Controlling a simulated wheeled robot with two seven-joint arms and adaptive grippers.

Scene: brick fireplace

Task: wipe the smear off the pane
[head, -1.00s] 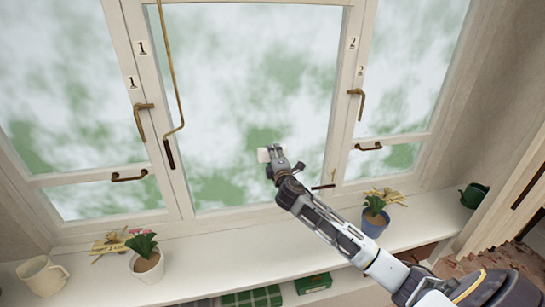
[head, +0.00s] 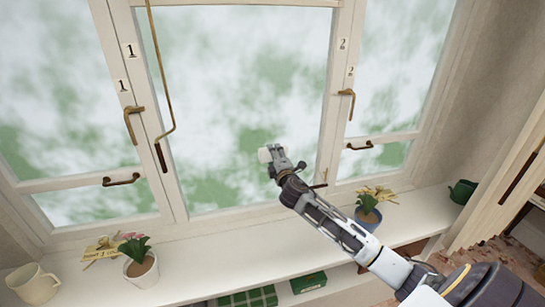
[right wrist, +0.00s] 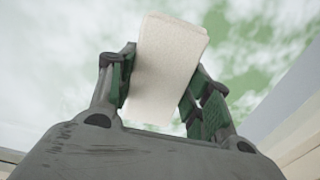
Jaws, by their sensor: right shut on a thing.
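The middle pane (head: 225,75) of the window looks cloudy white with green patches. I cannot tell a separate smear from this clouding. My right gripper (head: 271,152) is in front of the lower right part of this pane. It is shut on a pale, block-shaped pad (head: 264,154). In the right wrist view the pad (right wrist: 166,70) stands up between the two fingers (right wrist: 160,92), with the pane behind it. I cannot tell whether the pad touches the glass. My left gripper is not in view.
A white sill (head: 195,247) runs below the window. On it stand a cream mug (head: 33,285), a pink-flowered pot (head: 141,270), a blue pot (head: 368,217) and a green watering can (head: 463,191). Brass handles (head: 132,122) and a hanging rod (head: 161,75) stick out from the frames.

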